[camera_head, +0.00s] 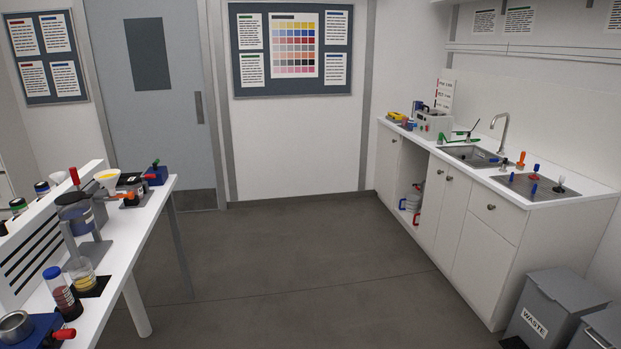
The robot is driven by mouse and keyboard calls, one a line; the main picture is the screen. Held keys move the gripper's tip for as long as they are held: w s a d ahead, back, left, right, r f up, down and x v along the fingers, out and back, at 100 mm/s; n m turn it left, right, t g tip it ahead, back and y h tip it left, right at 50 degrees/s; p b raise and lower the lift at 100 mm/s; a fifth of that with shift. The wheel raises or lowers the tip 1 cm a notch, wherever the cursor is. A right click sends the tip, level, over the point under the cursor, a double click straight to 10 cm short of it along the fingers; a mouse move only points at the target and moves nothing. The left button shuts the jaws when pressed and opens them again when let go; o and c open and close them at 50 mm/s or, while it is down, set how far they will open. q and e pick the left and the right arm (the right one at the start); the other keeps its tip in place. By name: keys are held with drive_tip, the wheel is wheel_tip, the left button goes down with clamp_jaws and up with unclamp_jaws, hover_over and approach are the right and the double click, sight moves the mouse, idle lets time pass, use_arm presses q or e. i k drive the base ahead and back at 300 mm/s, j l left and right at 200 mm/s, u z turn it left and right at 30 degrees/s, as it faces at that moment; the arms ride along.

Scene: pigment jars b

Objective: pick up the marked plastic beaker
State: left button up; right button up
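A clear beaker-like vessel (84,277) with yellowish contents stands on a dark pad on the white bench at the left, beside a grey stand (95,252). It is too small to tell whether it has marks or is plastic. I cannot tell which of these, if either, is the marked plastic beaker. Neither of my grippers shows in the head view.
The sink counter (560,196) runs along the right wall. Grey waste bins (548,312) stand at the lower right. The middle floor is clear.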

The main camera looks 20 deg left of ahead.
sight(80, 270)
drive_tip(key=i+j+u, duration=0.2)
drive_tip(key=i+u, duration=0.7)
drive_tip(key=i, duration=0.15)
drive_tip(key=i+l+u, duration=0.15)
drive_tip(key=i+u, duration=0.3)
drive_tip(key=i, duration=0.05)
